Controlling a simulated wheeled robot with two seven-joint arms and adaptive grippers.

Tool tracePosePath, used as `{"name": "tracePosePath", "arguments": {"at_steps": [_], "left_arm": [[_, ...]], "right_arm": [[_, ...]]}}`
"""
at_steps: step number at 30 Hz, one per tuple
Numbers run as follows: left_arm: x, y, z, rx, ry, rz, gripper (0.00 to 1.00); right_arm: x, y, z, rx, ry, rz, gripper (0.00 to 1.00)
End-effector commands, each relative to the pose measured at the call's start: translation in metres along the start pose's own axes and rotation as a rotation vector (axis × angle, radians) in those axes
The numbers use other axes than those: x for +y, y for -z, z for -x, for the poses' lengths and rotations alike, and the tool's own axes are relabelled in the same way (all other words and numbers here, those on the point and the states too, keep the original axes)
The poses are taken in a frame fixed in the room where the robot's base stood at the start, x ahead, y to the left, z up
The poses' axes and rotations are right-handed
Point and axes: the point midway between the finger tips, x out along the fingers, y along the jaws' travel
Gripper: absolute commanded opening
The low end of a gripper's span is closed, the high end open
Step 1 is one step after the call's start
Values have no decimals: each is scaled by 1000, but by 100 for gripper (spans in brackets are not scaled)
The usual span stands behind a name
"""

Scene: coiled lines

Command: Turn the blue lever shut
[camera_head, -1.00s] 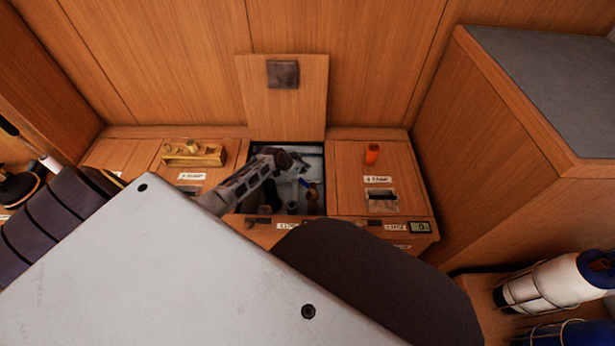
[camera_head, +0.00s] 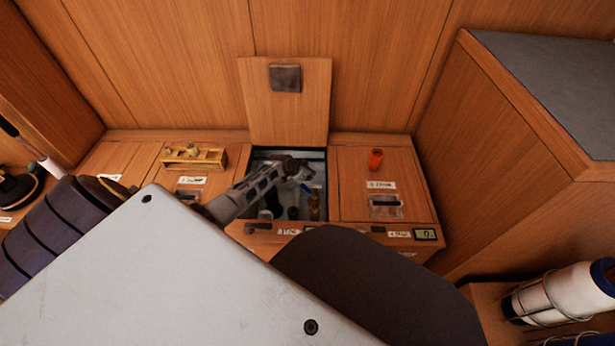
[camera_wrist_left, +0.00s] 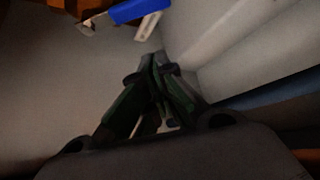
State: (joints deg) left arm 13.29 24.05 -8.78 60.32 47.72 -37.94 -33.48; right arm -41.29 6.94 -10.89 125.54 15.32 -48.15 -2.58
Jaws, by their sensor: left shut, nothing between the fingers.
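The blue lever (camera_wrist_left: 132,11) shows at the top of the left wrist view, with a metal bracket-like piece at its left end. My left gripper (camera_wrist_left: 154,62) is shut and empty, its fingertips below the lever and apart from it in that picture. In the head view my left gripper (camera_head: 303,173) reaches into the open locker (camera_head: 318,158) in the bench. The lever is small and unclear there, and I cannot tell its exact angle. My right gripper is not in view.
The raised wooden lid (camera_head: 290,115) stands behind the opening. A pale pipe-like surface (camera_wrist_left: 235,35) is right of my fingers.

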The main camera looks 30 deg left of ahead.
Motion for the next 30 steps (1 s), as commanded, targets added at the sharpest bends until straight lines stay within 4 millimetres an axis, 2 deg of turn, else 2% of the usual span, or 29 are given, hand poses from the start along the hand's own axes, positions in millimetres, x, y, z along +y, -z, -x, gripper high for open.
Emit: {"name": "tracePosePath", "arguments": {"at_steps": [15,30], "left_arm": [[0,-1,-37,0,0,0,0],[1,-1,-62,0,-1,0,0]], "right_arm": [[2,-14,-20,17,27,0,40],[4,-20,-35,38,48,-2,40]]}}
